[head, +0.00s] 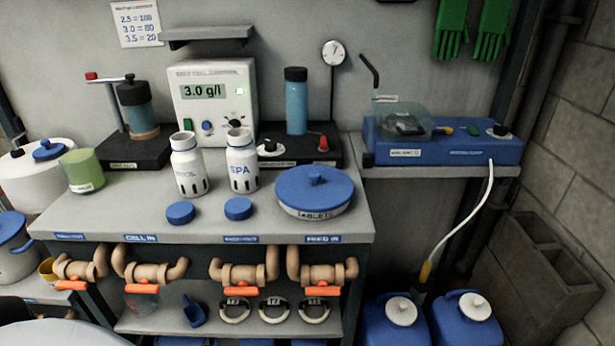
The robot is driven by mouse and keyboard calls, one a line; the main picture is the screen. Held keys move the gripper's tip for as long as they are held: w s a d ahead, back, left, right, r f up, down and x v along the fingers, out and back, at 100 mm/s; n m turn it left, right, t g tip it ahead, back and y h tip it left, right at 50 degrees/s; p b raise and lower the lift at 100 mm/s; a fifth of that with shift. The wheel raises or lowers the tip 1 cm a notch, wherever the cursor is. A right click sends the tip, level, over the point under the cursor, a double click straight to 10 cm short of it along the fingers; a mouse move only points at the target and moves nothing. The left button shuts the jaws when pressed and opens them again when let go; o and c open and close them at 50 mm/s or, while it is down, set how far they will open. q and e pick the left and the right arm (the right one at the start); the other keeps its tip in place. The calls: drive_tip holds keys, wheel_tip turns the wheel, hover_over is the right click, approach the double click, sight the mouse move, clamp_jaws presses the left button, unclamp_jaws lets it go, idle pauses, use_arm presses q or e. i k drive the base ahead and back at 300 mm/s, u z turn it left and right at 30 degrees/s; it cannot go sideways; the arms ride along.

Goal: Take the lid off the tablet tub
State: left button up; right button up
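The tablet tub (318,213) stands at the right end of the grey bench top in the head view. It is a low round white tub with a dark-lettered label, partly reading "TABLET". Its blue lid (298,188) sits on top, with a small round knob in the middle. Neither my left gripper nor my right gripper is in view, and nothing touches the tub or lid.
Two white bottles (188,168) (242,165) stand left of the tub, with two loose blue caps (181,213) (238,208) before them. A blue cylinder (296,105) stands behind. Orange-handled valves (240,275) hang below the bench edge (110,218).

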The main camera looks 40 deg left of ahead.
sight(313, 187)
drive_tip(key=u, duration=1.75)
